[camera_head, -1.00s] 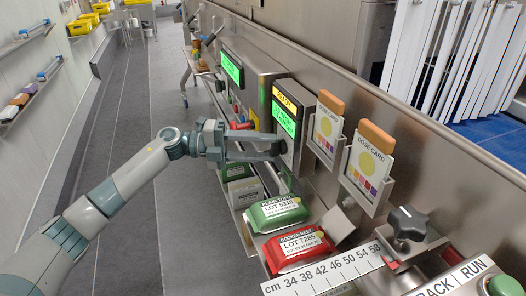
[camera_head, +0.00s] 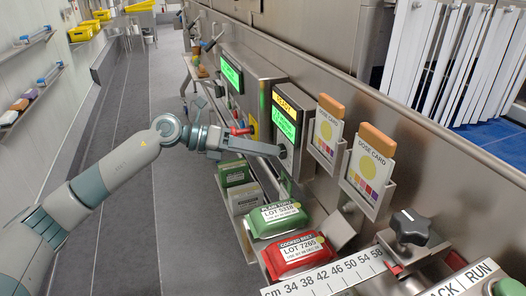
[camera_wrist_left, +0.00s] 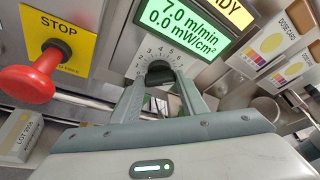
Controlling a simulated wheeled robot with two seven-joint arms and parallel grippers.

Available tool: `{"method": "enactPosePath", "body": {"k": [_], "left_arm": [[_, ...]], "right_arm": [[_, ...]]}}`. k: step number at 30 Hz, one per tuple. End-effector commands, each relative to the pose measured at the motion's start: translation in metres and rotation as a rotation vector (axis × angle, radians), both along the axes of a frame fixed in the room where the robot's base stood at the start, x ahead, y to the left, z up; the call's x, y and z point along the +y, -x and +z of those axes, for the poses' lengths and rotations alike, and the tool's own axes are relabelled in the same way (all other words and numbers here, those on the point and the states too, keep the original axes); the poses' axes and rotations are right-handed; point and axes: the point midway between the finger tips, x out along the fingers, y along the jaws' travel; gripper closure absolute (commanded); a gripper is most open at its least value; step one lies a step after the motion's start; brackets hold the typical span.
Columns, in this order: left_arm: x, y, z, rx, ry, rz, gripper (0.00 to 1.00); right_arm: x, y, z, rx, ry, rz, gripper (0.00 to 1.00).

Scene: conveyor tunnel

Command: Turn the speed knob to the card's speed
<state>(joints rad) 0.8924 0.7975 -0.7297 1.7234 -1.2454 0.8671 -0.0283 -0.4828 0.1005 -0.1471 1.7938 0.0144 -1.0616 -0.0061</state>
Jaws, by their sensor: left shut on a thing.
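The speed knob (camera_wrist_left: 160,70) is dark and round on a pale numbered dial (camera_wrist_left: 139,64) in the left wrist view. My left gripper (camera_wrist_left: 160,82) is shut on it, one finger on each side. In the head view the left gripper (camera_head: 279,153) reaches the lower part of the panel from the left, its fingers nearly edge-on. The green display (camera_wrist_left: 197,22) reads 7.0 m/min and 0.0 mW/cm². Two dose cards (camera_head: 326,131) (camera_head: 371,165), each with a yellow disc, stand in wall holders; their small print is unreadable. My right gripper is not seen.
A red stop button (camera_wrist_left: 30,82) on a yellow plate is left of the knob. A green pack (camera_head: 277,219) and a red pack (camera_head: 297,253) lie below. A black star knob (camera_head: 411,227) stands beside the cm ruler (camera_head: 330,276). The grey floor at left is clear.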

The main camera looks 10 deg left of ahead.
Motion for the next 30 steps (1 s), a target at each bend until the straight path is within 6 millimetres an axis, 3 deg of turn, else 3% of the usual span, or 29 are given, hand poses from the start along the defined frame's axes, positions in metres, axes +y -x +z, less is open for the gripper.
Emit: {"method": "enactPosePath", "body": {"k": [17, 18, 20, 30], "left_arm": [[-0.0006, 0.0012, -0.0024, -0.034, -0.028, -0.003, 0.83], [-0.0006, 0.0012, -0.0024, -0.034, -0.028, -0.003, 0.54], [-0.0006, 0.0011, -0.0022, -0.034, -0.028, -0.003, 0.42], [0.0005, 0.0009, -0.0004, -0.035, -0.025, 0.000, 0.42]], "right_arm": [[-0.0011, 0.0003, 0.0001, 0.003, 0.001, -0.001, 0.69], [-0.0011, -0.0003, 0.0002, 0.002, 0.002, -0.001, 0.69], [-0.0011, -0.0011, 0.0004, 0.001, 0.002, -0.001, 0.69], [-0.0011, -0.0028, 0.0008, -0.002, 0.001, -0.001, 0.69]]}}
